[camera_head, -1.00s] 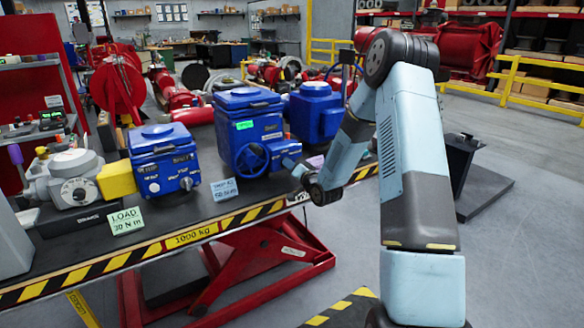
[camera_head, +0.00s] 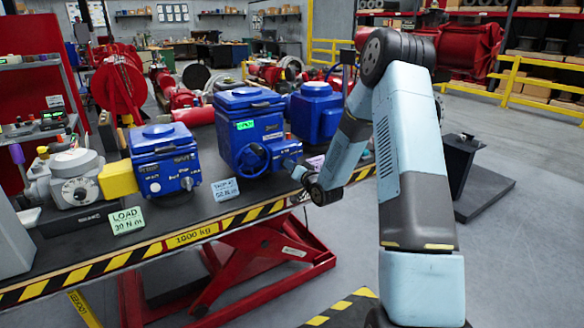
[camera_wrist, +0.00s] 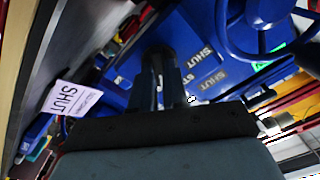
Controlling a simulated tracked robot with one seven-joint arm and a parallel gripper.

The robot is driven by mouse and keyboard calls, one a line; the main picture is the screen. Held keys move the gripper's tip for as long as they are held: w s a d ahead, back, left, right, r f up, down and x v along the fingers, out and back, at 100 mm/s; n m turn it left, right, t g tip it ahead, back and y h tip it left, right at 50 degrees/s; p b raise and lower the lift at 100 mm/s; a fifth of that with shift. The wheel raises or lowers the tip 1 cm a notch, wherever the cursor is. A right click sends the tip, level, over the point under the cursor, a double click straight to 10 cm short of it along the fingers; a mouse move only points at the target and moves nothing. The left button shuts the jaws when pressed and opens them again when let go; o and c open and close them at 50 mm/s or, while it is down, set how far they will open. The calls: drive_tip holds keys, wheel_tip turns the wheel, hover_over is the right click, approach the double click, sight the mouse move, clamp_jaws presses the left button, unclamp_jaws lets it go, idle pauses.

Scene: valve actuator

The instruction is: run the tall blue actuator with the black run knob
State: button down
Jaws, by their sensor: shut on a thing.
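The tall blue actuator (camera_head: 240,108) stands on the dark bench, with a blue handwheel (camera_head: 252,160) and a lit green display (camera_head: 245,125) on its front. My gripper (camera_head: 293,166) is at the actuator's lower right side, small and partly hidden in the head view. In the wrist view its dark fingers (camera_wrist: 160,82) are close together against the actuator's blue face, beside plates reading SHUT (camera_wrist: 205,82). They are shut on the black run knob (camera_wrist: 157,54), which is mostly hidden by the fingers. The handwheel also shows at the upper right there (camera_wrist: 252,35).
A shorter blue actuator (camera_head: 165,165) with a yellow block (camera_head: 117,180) stands to the left, near a grey unit (camera_head: 75,180). Another blue actuator (camera_head: 318,112) stands behind on the right. Small cards stand along the bench's striped front edge.

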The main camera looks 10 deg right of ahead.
drive_tip(key=n, duration=0.6)
drive_tip(key=shift+f+n, duration=0.15)
drive_tip(key=shift+n, duration=0.15)
idle(0.3)
drive_tip(key=c, duration=1.1)
unclamp_jaws()
drive_tip(key=shift+c, duration=0.2)
drive_tip(key=v, duration=1.4)
drive_tip(key=shift+w+a, duration=0.1)
